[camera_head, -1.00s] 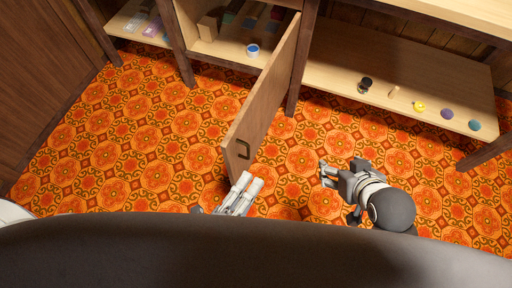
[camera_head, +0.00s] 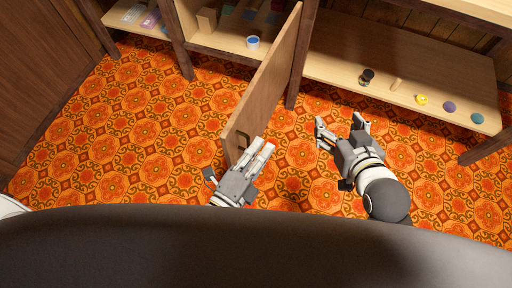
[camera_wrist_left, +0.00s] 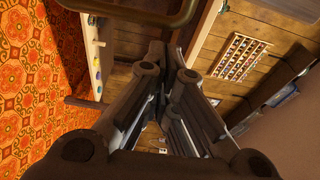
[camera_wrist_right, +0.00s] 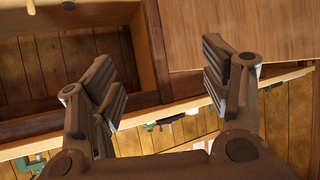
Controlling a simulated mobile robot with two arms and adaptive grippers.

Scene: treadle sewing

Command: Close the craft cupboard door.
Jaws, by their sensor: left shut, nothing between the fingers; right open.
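The craft cupboard door (camera_head: 265,85) is a brown wooden panel standing wide open, swung out from the cupboard (camera_head: 225,42) over the floor. Its dark handle (camera_head: 243,141) is near the free end. My left gripper (camera_head: 267,147) is shut and empty beside that end, close to the handle; contact cannot be told. In the left wrist view the closed fingers (camera_wrist_left: 165,55) point ahead, and a dark curved bar, apparently the handle (camera_wrist_left: 130,14), crosses the top. My right gripper (camera_head: 339,120) is open and empty, right of the door; its spread fingers (camera_wrist_right: 165,85) show in the right wrist view.
A blue-topped jar (camera_head: 252,42) stands at the cupboard's front edge. A low shelf (camera_head: 430,75) on the right holds a dark jar (camera_head: 367,76), a yellow item (camera_head: 421,99) and small balls (camera_head: 449,106). The orange patterned floor (camera_head: 130,130) is clear.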

